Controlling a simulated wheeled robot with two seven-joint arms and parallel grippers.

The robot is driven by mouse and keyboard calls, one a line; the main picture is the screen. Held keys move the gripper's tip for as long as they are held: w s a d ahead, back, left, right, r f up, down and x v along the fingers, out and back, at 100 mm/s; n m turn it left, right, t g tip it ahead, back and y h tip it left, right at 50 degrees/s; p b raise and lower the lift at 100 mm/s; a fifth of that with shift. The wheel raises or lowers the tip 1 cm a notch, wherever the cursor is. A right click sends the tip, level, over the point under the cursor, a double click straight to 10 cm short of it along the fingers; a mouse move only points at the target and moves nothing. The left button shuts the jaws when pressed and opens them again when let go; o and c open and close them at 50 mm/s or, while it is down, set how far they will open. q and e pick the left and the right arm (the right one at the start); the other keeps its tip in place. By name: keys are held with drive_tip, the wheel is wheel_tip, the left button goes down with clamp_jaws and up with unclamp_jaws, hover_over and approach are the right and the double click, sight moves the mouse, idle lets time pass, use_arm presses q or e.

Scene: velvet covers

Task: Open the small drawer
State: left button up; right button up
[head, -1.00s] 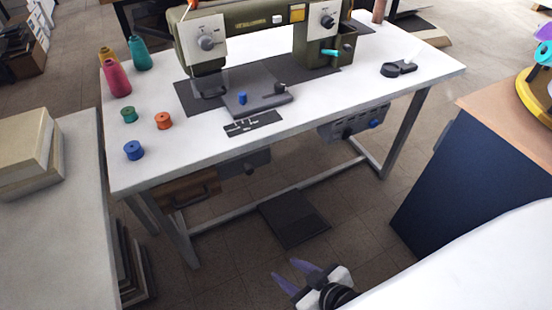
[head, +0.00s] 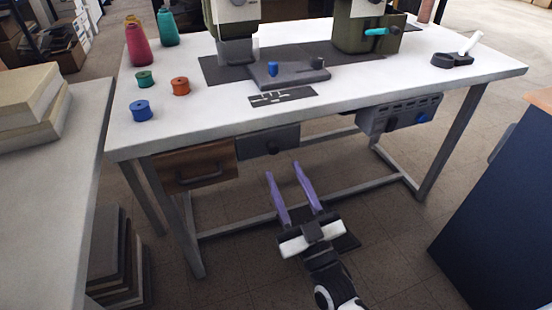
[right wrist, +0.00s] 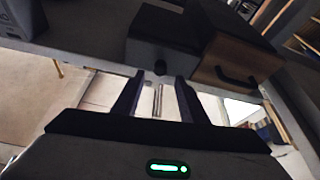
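Two drawer units hang under the white sewing table (head: 450,82). The wooden drawer (head: 215,164) at the left has a dark bar handle. The smaller grey drawer (head: 283,139) beside it has a dark round knob (head: 272,147). Both look shut. My right gripper (head: 283,170) is open and empty, its purple fingers pointing toward the table, in front of and below the grey drawer. In the right wrist view the grey drawer (right wrist: 185,62) and its knob (right wrist: 160,67) lie beyond the open fingertips (right wrist: 159,78), apart from them. The wooden drawer (right wrist: 240,62) is to the right there. My left gripper is not in view.
A grey control box (head: 400,115) hangs under the table's right side. Metal legs and a crossbar (head: 235,225) frame the space below. A dark blue cabinet (head: 495,200) stands at the right, a grey counter (head: 50,190) at the left. Spools and a sewing machine (head: 365,35) are on top.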

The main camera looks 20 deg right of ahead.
sight(275, 153)
drive_tip(key=x, duration=0.6)
drive_tip(key=shift+w+b, duration=0.1)
drive_tip(key=shift+b, duration=0.2)
clamp_jaws()
